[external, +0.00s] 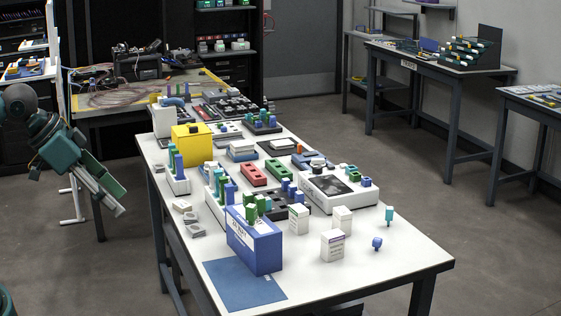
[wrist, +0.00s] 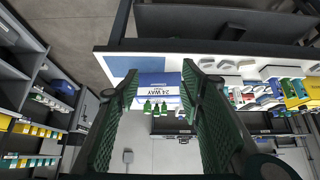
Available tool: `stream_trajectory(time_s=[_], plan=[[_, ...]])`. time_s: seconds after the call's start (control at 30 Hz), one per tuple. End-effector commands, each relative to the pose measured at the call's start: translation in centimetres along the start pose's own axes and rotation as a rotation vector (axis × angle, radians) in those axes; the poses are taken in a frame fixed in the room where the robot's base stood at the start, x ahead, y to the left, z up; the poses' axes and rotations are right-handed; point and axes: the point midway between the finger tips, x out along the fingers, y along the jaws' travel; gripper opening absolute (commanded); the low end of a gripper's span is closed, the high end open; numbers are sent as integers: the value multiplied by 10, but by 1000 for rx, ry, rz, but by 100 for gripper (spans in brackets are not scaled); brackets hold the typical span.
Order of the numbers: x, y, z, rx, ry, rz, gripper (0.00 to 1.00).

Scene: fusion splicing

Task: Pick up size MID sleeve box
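Three small white boxes stand on the table in the external view: one beside the blue box (external: 299,218), one to its right (external: 342,219) and one nearer the front (external: 332,246). Their labels are too small to read, so I cannot tell which is size MID. My gripper (external: 112,200) is off the table's left side, pointing down and right, far from these boxes. In the wrist view my gripper (wrist: 160,80) has its two green pads wide apart with nothing held between them. The small white boxes cannot be made out there.
A large blue box labelled 24 WAY (external: 254,246) stands behind a blue mat (external: 243,284) at the near end; it also shows in the wrist view (wrist: 160,78). A yellow box (external: 191,145), racks and a white device (external: 337,188) crowd the far half.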

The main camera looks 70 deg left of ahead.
Motion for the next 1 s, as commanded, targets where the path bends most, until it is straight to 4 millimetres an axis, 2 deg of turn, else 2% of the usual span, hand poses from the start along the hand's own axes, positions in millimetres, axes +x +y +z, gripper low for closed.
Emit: stream_trajectory(time_s=[0.17,0.37,0.7,1.0], plan=[[-1,0,-4,-8,-3,0,38],[-4,0,-23,-46,-18,-1,38],[-5,-1,-80,-172,-70,-7,38],[3,-2,-134,-293,-118,-19,38]])
